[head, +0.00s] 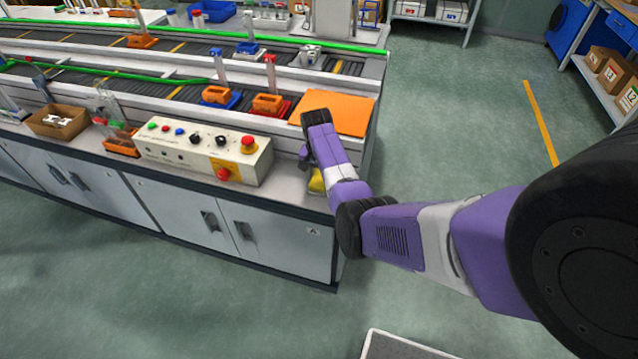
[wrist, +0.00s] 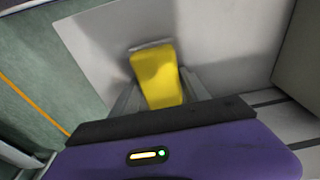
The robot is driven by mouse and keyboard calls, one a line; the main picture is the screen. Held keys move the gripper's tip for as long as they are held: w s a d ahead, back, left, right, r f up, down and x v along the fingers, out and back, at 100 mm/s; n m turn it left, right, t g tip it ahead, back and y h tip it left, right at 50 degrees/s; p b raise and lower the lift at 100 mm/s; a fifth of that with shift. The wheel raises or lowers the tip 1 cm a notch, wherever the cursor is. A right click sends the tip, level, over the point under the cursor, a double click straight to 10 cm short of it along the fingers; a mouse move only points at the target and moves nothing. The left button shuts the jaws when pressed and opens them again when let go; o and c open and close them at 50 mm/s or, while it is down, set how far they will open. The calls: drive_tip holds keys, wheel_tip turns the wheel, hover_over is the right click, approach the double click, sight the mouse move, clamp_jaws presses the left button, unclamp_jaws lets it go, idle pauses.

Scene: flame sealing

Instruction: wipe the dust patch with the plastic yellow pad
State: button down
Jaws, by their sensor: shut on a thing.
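The yellow pad (wrist: 157,70) is upright between the two fingers of my gripper (wrist: 160,88) in the wrist view, its far end close to a pale grey bench surface (wrist: 95,38). I cannot tell whether it touches. A thin grey strip (wrist: 152,45) lies along the pad's far end; I cannot tell whether it is dust or part of the pad. In the head view a bit of the yellow pad (head: 316,183) shows beside my wrist, over the bench's front right corner. No dust patch can be made out clearly; my arm hides part of that corner.
A control box (head: 205,150) with buttons stands just left of the pad. An orange sheet (head: 340,112) lies behind my wrist. The conveyor (head: 180,92) carries orange blocks (head: 268,103). Open floor (head: 450,110) lies right of the bench.

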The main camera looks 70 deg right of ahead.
drive_tip(key=shift+d+f+b, duration=0.15)
drive_tip(key=shift+d+b, duration=1.15)
drive_tip(key=shift+d, duration=0.25)
drive_tip(key=shift+w+d+r, duration=0.1)
drive_tip(key=shift+d+r, duration=0.15)
drive_tip(key=shift+d, duration=0.05)
drive_tip(key=shift+r, duration=0.1)
